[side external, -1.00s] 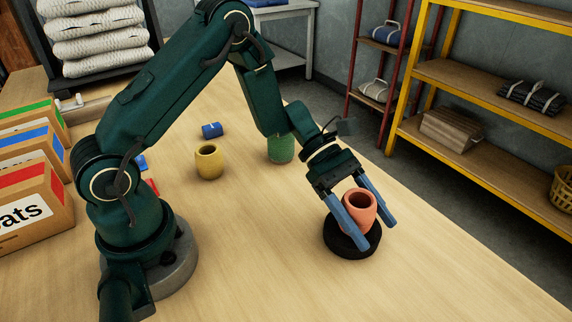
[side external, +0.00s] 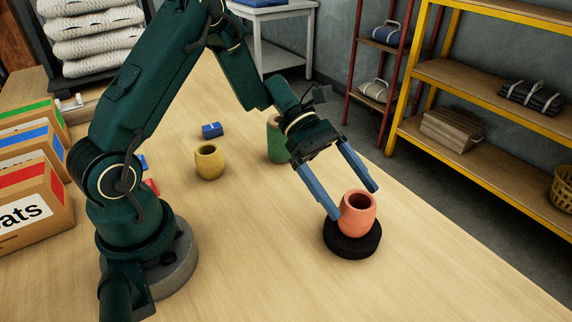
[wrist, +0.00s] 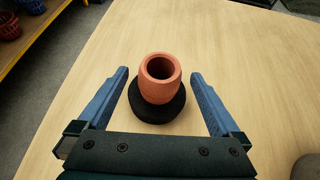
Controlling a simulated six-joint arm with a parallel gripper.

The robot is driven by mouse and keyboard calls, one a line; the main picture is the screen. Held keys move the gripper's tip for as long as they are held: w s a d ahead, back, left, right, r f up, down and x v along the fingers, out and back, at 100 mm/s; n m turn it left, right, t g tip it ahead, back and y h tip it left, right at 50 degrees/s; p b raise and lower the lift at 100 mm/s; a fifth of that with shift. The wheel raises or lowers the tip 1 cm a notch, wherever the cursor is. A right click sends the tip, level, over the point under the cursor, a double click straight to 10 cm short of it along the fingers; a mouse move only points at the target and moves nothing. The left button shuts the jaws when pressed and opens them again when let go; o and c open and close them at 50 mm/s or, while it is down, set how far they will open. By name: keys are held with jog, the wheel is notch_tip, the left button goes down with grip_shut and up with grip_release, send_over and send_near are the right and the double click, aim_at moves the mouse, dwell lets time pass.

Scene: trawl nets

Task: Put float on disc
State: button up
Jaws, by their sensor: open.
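The float (side external: 357,216) is an orange-red, barrel-shaped piece with a round hole in its top. It stands upright on the black round disc (side external: 351,246). The wrist view shows the float (wrist: 159,84) on the disc (wrist: 157,108) too, with the disc's rim showing around its near side. My gripper (side external: 357,203) has two blue fingers, spread wide and empty. In the side view it is up and back to the left of the float. In the wrist view the float and disc appear beyond and between the open fingertips.
A yellow float (side external: 209,162), a green float (side external: 277,140) and a small blue piece (side external: 212,130) stand farther back on the table. Labelled boxes (side external: 33,205) line the left edge. Yellow-framed shelves (side external: 470,110) stand beyond the table. The table right of the disc is clear.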

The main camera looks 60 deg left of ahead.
jog(key=v, duration=0.5)
jog(key=s+a+r+m+t+y, duration=0.1)
jog(key=s+r+m+t+y, duration=0.1)
jog(key=s+m+y, duration=0.4)
jog(key=s+a+r+m+t+y, duration=0.2)
jog(key=s+r+m+y, duration=0.2)
jog(key=m, duration=0.9)
jog(key=s+y, duration=0.2)
jog(key=s, duration=0.2)
jog(key=shift+s+r+t, duration=0.3)
